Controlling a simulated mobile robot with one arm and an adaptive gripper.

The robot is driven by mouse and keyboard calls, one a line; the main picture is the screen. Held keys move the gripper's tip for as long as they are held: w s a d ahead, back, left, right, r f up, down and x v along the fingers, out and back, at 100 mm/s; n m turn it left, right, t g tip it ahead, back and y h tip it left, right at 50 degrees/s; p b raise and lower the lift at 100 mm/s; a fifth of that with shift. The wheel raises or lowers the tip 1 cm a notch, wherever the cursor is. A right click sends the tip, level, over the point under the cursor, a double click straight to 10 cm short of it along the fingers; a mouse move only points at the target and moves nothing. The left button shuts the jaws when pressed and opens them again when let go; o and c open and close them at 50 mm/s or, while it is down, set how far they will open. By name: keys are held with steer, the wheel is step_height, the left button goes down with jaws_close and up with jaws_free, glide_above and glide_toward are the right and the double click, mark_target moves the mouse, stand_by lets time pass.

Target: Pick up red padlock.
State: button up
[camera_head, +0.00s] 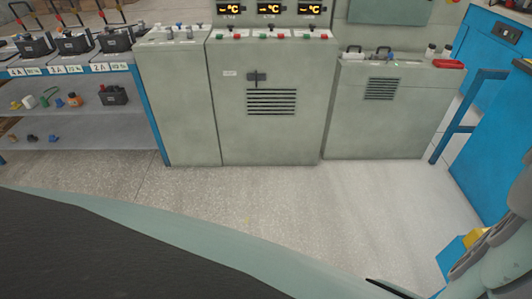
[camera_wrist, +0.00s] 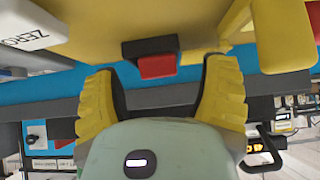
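In the wrist view, a small block with a red face (camera_wrist: 157,67) and a black part above it shows against a yellow surface. It may be the red padlock, but I see no clear shackle. My gripper (camera_wrist: 161,70) has its two yellow ribbed fingers spread apart, one on each side of the block. There are gaps between the fingers and the block, and the gripper is empty. How far the block lies beyond the fingertips is hard to tell. The head view does not clearly show my gripper or this block.
In the wrist view, a white block marked ZERO (camera_wrist: 32,22) is at upper left. In the head view, grey cabinets (camera_head: 270,110) stand at the back, a shelf (camera_head: 75,128) with batteries and small items at left, and blue furniture (camera_head: 500,150) at right. Floor (camera_head: 300,200) in front is clear.

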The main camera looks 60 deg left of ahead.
jaws_close()
stand_by(0.4)
steer(key=shift+d+r, duration=0.1)
steer(key=shift+r, duration=0.45)
steer(key=r, duration=0.2)
steer(key=shift+s+r, duration=0.25)
steer(key=shift+r, duration=0.1)
steer(key=s+r+p, duration=0.1)
steer(key=s, duration=1.5)
steer(key=w+a+r+n+y+p, duration=0.2)
steer(key=w+a+r+p, duration=0.35)
steer(key=r, duration=0.35)
steer(key=w+a+r+n+t+y+p, duration=0.1)
steer(key=w+a+r+n+p, duration=0.1)
steer(key=w+a+r+p, duration=0.45)
steer(key=w+a+r+n+y+p, duration=0.25)
steer(key=w+a+r+p, duration=0.2)
steer(key=a+r, duration=0.4)
step_height(320, 180, up, 39)
steer(key=d+p, duration=0.1)
steer(key=p, duration=3.6)
steer(key=shift+d, duration=0.2)
